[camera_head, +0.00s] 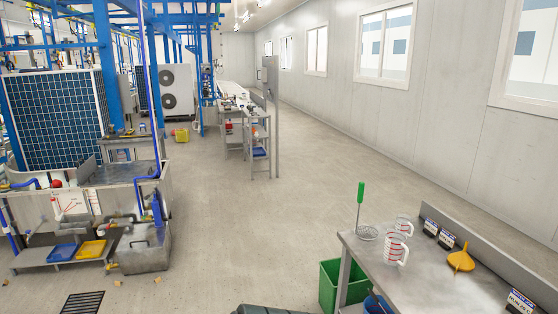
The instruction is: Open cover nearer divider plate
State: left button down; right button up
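Neither of my grippers is in view. I cannot make out for certain which part is the cover or which is the divider plate. At the left stands a metal test station with a tank (120,195) and blue pipes. A grey metal box (143,252) sits on the floor at its front right corner, with pipes and a blue pump part above it. Whether a cover on the station is open or shut is too small to tell.
A workbench (400,285) at lower right holds measuring jugs (395,242), a yellow funnel (461,258) and a green-handled strainer (361,205). A green bin (330,285) stands beside it. A further bench (256,125) stands at the back. The middle floor is clear.

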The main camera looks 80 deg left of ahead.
aim_at(110, 173)
jog(key=u, duration=3.85)
jog(key=i+u, duration=0.35)
jog(key=i, duration=2)
jog(key=i+z, duration=0.1)
jog(key=i, duration=0.4)
jog(key=i+j, duration=0.15)
jog(key=i, duration=0.35)
jog(key=i+j+z, duration=0.15)
jog(key=i, duration=0.35)
jog(key=i+j+z, duration=0.1)
jog(key=i, duration=0.35)
